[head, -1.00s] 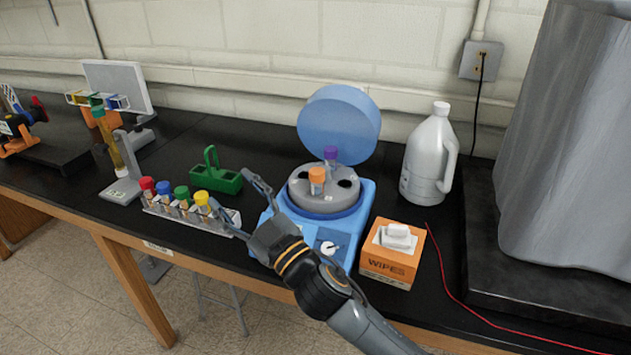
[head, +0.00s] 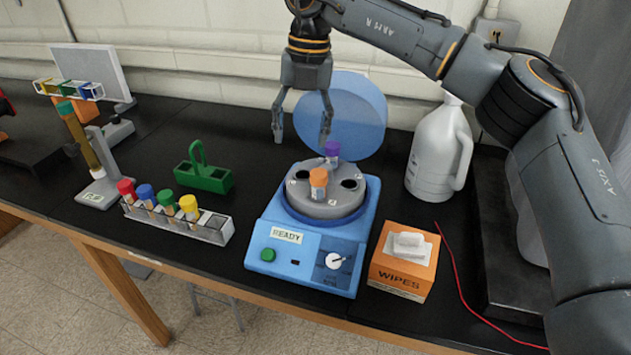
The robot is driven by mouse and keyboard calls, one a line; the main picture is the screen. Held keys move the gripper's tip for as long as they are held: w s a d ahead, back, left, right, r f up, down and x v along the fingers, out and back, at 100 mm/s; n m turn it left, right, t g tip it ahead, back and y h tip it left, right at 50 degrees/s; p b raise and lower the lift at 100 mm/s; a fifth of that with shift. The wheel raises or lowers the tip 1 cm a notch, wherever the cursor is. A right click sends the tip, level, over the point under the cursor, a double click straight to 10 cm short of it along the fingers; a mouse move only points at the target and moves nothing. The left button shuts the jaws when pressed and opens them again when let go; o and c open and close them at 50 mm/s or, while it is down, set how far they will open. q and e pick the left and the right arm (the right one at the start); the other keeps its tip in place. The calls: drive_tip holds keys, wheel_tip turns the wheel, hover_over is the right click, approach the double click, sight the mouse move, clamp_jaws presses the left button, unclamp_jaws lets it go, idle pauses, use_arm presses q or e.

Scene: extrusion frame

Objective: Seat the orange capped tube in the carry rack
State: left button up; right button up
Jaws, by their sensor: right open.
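The orange capped tube (head: 318,183) stands in the rotor of the blue centrifuge (head: 310,246), whose lid (head: 350,112) is open. A purple capped tube (head: 332,152) sits behind it in the same rotor. My right gripper (head: 301,137) is open and empty, pointing down above the back of the rotor, above and a little left of the orange cap. The green carry rack (head: 206,179) with its handle stands on the bench left of the centrifuge; its openings look empty. My left gripper is not in view.
An orange wipes box (head: 403,270) and a grey jug (head: 437,155) are right of the centrifuge. A red cord (head: 465,285) lies at right. A tall tube on a stand (head: 82,140) is at left.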

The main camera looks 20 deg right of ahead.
drive_tip(key=d+r+h, duration=0.1)
drive_tip(key=d+r, duration=0.1)
drive_tip(key=d, duration=0.2)
drive_tip(key=p, duration=0.2)
hover_over(319, 173)
drive_tip(key=shift+m, duration=0.4)
wheel_tip(319, 173, down, 7)
drive_tip(key=shift+d, duration=0.1)
drive_tip(key=shift+f, duration=0.55)
drive_tip(key=shift+f+p, duration=0.3)
wheel_tip(319, 173, down, 4)
drive_tip(key=shift+r+p, duration=0.2)
drive_tip(key=shift+p, duration=0.8)
drive_tip(key=shift+f, duration=0.55)
drive_tip(key=c, duration=1)
